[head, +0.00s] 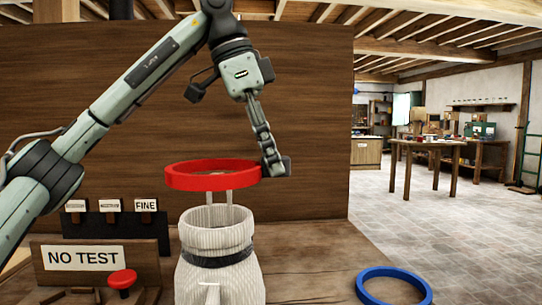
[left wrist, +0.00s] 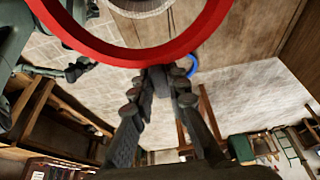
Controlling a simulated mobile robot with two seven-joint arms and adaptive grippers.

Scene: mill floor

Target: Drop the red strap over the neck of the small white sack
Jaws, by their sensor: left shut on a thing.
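The red strap (head: 212,183) is a stiff ring, held level in the air just above the small white sack (head: 218,262). The sack stands upright on the wooden bench, its open neck (head: 216,217) ringed by a dark band below the rim. My left gripper (head: 275,168) is shut on the right side of the strap. A clear gap shows between strap and neck. In the left wrist view the strap (left wrist: 140,62) crosses the top, with part of the pale sack (left wrist: 140,8) seen through it.
A blue ring (head: 394,288) lies on the bench at the right front. A "NO TEST" sign (head: 84,257), a red knob (head: 122,279) and a rack with a "FINE" label (head: 146,205) stand left of the sack. A wooden panel (head: 300,120) rises behind.

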